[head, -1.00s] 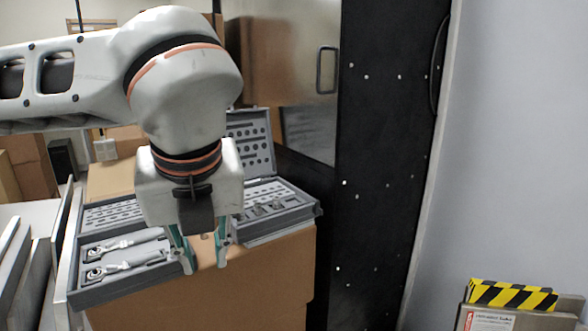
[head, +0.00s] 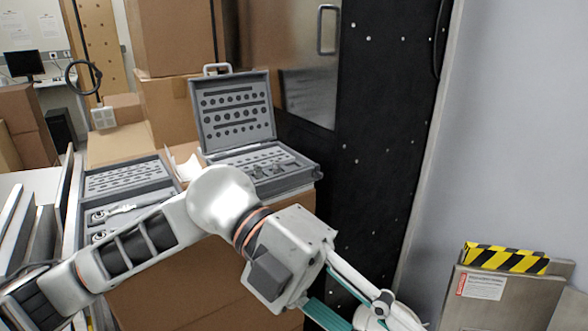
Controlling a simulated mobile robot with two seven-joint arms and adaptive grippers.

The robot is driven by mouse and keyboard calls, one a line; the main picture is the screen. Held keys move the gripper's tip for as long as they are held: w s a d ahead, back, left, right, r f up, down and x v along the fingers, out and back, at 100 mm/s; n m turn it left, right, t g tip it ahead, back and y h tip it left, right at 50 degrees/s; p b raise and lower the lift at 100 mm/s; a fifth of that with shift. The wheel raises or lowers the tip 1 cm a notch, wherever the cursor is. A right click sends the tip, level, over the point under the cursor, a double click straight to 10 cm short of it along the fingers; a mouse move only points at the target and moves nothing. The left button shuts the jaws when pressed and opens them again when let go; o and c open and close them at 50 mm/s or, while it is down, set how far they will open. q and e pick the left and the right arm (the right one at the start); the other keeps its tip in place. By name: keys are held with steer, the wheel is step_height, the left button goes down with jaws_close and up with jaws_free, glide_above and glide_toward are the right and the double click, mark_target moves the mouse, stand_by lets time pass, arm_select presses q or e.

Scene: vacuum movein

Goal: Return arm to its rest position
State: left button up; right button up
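My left arm comes in from the lower left and crosses in front of the cardboard boxes. My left gripper (head: 346,305) is at the bottom centre-right, pointing down and right. Its teal-padded fingers look spread apart, with no object clearly between them. A white part with a round joint (head: 382,303) shows by the fingertips; I cannot tell what it is. The gripper is clear of the open grey tool cases, to their lower right. My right gripper is not recognizable in view.
An open grey case (head: 235,110) stands on a cardboard box (head: 190,290), beside a second grey case (head: 125,180) holding tools, partly hidden by my arm. A black panel (head: 385,130) rises behind. A yellow-black striped block (head: 506,258) sits on boards at the right.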

arm_select(q)
steer(key=w+a+r+n+t+h, duration=0.1)
steer(key=w+r+n+t+h, duration=0.1)
steer(key=w+n+t+h, duration=0.35)
steer(key=w+a+r+n+t+h, duration=0.2)
steer(key=w+n+t+h, duration=0.1)
steer(key=w+n+h, duration=0.4)
steer(key=w+a+f+n+t+y, duration=0.4)
steer(key=w+f+n+t, duration=0.25)
steer(key=n+t, duration=0.2)
steer(key=w+a+f+n+t+y, duration=0.4)
steer(key=w+a+f+n+t, duration=0.1)
steer(key=f+n+t, duration=0.3)
steer(key=s+a+f+n+y, duration=0.1)
steer(key=a+f+n+y, duration=0.3)
steer(key=f, duration=0.6)
steer(key=s+a+f+n+y, duration=0.1)
steer(key=a+f+y, duration=0.4)
steer(key=f, duration=0.5)
steer(key=s+a+f+n+g+y, duration=0.1)
steer(key=s+a+f+g+y, duration=0.1)
steer(key=s+a+f, duration=0.2)
steer(key=s+a+f+n+g+y, duration=0.1)
steer(key=s+a+f, duration=0.4)
steer(key=s+f, duration=0.5)
step_height(320, 180, down, 6)
steer(key=shift+s+g+y, duration=0.3)
steer(key=shift+g+y, duration=0.45)
steer(key=shift+g, duration=0.35)
